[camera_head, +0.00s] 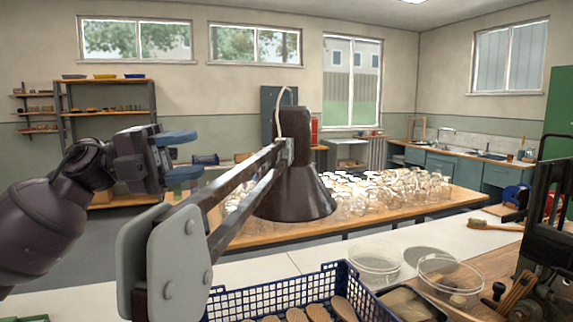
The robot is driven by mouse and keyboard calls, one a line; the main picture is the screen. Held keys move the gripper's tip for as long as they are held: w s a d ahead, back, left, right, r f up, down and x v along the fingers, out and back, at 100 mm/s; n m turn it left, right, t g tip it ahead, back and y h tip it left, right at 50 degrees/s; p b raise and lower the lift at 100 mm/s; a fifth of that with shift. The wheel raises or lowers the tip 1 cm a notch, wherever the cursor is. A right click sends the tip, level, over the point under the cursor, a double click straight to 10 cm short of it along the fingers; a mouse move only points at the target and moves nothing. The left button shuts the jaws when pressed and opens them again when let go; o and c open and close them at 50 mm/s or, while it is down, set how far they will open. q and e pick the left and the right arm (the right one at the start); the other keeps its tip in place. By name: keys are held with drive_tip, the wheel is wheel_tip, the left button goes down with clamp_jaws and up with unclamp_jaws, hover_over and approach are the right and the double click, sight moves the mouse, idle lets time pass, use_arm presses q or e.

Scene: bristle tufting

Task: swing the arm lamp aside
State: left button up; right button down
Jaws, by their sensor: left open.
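The arm lamp has a dark brown conical shade (297,195) near the middle of the head view. Its two parallel dark bars run from the shade down left to a large grey joint plate (180,262) in the foreground. The shade hangs in front of the far table, with a pale cable looping above it. My left gripper (183,156) is open and empty, its blue fingers one above the other. It is left of the shade, just above the joint plate and the lower end of the bars, with no contact visible. My right gripper is not in view.
A blue wire basket (225,303) with brown brush blanks stands at the front. Clear round dishes (375,262), a tray (410,305) and a dark machine (548,230) are to its right. Many glass jars (350,205) cover the wooden table behind the shade. The air left of the shade is mostly free.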

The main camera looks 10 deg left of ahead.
sight(252, 173)
use_arm(q)
drive_tip(key=shift+n+g+y, duration=0.3)
drive_tip(key=shift+g+y, duration=0.2)
drive_tip(key=shift+g, duration=0.2)
drive_tip(key=d, duration=0.3)
drive_tip(key=d+f+p, duration=0.1)
drive_tip(key=d, duration=0.3)
drive_tip(key=s+d, duration=0.1)
drive_tip(key=d, duration=0.2)
drive_tip(key=shift+d+f, duration=0.35)
drive_tip(key=shift+d, duration=0.15)
drive_tip(key=shift+c, duration=0.9)
clamp_jaws()
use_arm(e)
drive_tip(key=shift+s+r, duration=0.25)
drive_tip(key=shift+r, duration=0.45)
